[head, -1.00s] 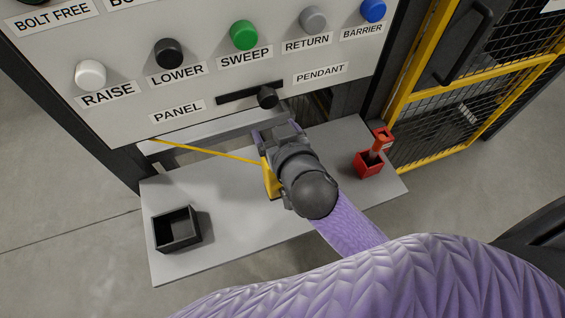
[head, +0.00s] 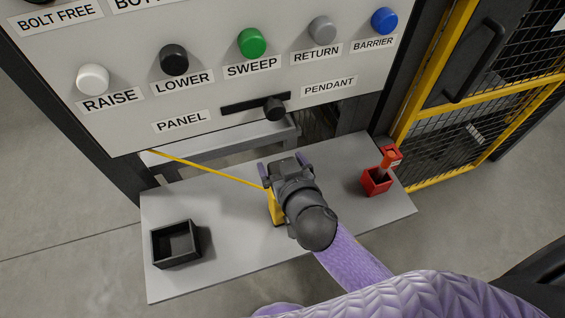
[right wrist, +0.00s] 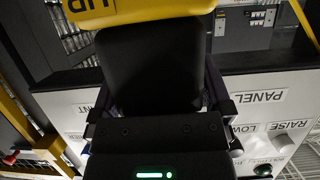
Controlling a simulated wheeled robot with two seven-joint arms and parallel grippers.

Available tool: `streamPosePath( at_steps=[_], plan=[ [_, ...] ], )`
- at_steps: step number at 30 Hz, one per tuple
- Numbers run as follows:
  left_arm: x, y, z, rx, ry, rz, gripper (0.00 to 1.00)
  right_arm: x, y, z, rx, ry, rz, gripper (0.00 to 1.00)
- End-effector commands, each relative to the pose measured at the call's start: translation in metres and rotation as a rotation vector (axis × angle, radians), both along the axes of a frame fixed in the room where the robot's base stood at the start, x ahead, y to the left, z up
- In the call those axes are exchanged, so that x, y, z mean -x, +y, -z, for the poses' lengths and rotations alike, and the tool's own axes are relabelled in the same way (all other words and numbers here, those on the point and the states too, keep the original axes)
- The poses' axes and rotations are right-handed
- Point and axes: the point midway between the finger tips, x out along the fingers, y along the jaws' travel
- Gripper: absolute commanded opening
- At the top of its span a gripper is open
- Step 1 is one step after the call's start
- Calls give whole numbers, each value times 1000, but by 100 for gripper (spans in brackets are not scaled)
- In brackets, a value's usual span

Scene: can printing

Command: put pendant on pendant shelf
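The yellow pendant (head: 277,207) shows beside and partly under my right gripper (head: 284,165), over the middle of the grey shelf (head: 225,220). A yellow cable (head: 210,170) runs from it up left under the panel. In the right wrist view, the pendant's yellow end (right wrist: 135,14) with upside-down "UP" lettering lies beyond a black block between the fingers. The right gripper seems shut on the pendant, as the two move together. My arm hides much of the grip, and I cannot tell whether the pendant touches the shelf. The left gripper is out of view.
A black open box (head: 158,252) stands on the shelf's left end, a red holder (head: 374,183) on its right. The button panel (head: 215,90) with a black selector knob (head: 275,108) overhangs the back. A yellow-framed mesh fence (head: 470,135) stands right.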

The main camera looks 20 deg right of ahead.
Motion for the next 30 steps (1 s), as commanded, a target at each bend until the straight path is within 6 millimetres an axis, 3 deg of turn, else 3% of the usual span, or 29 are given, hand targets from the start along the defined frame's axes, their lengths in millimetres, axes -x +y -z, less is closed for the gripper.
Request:
streamPosePath(
  at_steps=[5,12,18,25,28,29,30],
  plan=[
    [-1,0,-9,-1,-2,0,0,10,0,-8,-2,2,0,100],
    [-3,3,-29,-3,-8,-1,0,59,-2,-28,-1,3,2,100],
    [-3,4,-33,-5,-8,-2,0,98,-4,-40,-2,3,2,100],
    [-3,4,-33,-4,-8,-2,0,112,-4,-46,0,-1,1,100],
    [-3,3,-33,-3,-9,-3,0,113,-3,-33,11,29,-10,100],
    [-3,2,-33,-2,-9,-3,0,114,-2,-20,22,59,-21,100],
    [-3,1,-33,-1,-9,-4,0,118,-1,7,41,122,-41,100]
  ],
)
